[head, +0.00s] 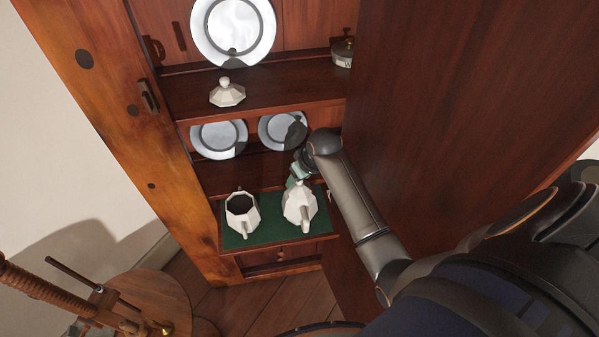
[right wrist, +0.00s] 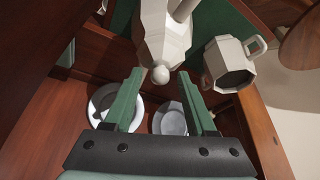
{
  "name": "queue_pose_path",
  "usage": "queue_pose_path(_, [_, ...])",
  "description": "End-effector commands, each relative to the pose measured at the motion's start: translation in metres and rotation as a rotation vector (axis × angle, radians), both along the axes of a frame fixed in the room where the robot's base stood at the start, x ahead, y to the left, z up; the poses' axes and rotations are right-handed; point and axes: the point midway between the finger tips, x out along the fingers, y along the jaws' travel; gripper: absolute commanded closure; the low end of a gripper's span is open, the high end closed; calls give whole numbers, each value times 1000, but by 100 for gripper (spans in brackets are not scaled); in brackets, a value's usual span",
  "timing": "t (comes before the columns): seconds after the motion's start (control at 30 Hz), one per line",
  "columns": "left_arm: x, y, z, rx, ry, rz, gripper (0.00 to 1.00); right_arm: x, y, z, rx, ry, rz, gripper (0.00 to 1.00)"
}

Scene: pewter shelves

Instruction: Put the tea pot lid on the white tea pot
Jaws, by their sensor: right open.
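A white faceted lid with a round knob (head: 227,95) sits on the middle shelf. An open white pot (head: 242,214), dark inside, stands at the left of the green-topped drawer board; it also shows in the right wrist view (right wrist: 229,66), with its handle. A second white pot (head: 300,206) stands to its right with a knob on top; it shows in the right wrist view (right wrist: 163,35). My right gripper (head: 298,176) is behind this second pot. In the right wrist view its open fingers (right wrist: 160,76) are on either side of the knob, with visible gaps. My left gripper is not in view.
Plates lean on the lower shelf (head: 218,137), and a larger plate (head: 233,28) stands above. A small dark pot (head: 343,52) is at the upper right. A large door (head: 450,95) stands open at right.

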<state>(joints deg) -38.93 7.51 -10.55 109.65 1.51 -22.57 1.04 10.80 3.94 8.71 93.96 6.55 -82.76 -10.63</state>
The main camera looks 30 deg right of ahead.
Motion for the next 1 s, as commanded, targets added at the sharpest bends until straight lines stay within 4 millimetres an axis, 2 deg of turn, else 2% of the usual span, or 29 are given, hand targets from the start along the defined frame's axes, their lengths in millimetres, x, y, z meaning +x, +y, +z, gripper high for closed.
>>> queue_pose_path(0.17, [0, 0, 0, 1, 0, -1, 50, 0, 0, 1, 0, 0, 0, 44])
queue_pose_path(0.37, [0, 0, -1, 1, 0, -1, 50, -4, -1, 14, -1, -3, 1, 44])
queue_pose_path(0.8, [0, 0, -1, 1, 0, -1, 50, -37, -2, 92, -2, -4, 0, 44])
queue_pose_path(1.0, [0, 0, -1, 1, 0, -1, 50, -45, -2, 111, -1, -1, 0, 44])
